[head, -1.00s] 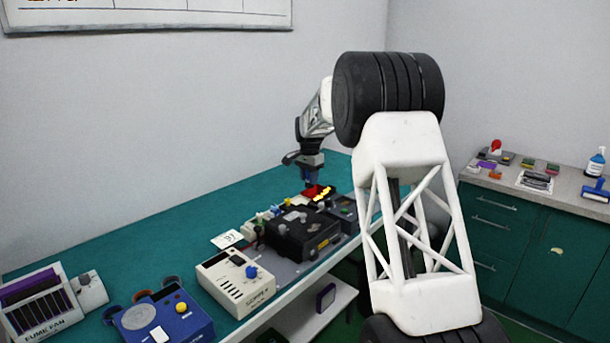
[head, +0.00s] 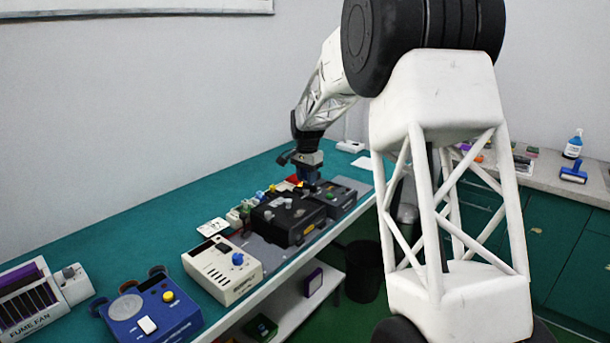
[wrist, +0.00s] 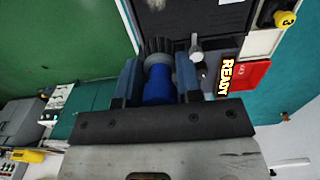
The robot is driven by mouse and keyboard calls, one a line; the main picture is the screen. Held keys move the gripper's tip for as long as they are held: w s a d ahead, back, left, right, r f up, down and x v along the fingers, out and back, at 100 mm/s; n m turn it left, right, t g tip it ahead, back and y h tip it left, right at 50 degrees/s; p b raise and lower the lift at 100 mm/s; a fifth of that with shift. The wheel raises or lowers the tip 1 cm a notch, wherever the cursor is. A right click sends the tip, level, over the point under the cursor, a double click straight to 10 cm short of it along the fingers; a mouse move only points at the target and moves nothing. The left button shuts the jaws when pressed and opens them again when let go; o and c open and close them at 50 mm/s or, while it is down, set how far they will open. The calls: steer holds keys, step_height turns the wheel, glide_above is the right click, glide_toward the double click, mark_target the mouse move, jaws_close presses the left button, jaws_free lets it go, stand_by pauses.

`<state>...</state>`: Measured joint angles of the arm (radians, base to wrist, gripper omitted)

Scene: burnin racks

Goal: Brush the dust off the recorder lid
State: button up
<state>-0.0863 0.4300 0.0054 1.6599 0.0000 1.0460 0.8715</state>
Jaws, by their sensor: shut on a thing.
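My gripper (wrist: 158,78) is shut on a blue-handled brush (wrist: 158,86) with dark bristles, which point away from the wrist. In the head view my gripper (head: 307,178) hangs low at the far side of a black box (head: 290,222), which looks like the recorder. In the wrist view a dark flat surface (wrist: 210,14), probably its lid, lies just beyond the bristles, with a light knob beside it. I cannot tell whether the bristles touch it. Dust is not clear at this size.
A red READY sign (wrist: 243,75) lies close to the right finger. A dark grey device (head: 338,199) stands right of the black box. A cream supply box (head: 222,268), a blue unit (head: 152,312) and a fume fan (head: 30,300) stand nearer on the green bench (head: 130,243).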

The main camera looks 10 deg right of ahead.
stand_by(0.3)
steer(key=shift+f, duration=3.35)
steer(key=shift+s+a+f, duration=0.25)
steer(key=shift+a+f, duration=0.1)
steer(key=shift+f, duration=0.1)
steer(key=shift+s+a+f, duration=0.2)
steer(key=shift+s+a, duration=0.3)
steer(key=shift+s, duration=0.05)
steer(key=shift+s+a, duration=1.9)
steer(key=shift+w+d, duration=2.75)
steer(key=shift+d, duration=0.05)
steer(key=shift+r, duration=4)
steer(key=shift+r, duration=0.1)
steer(key=shift+f, duration=0.2)
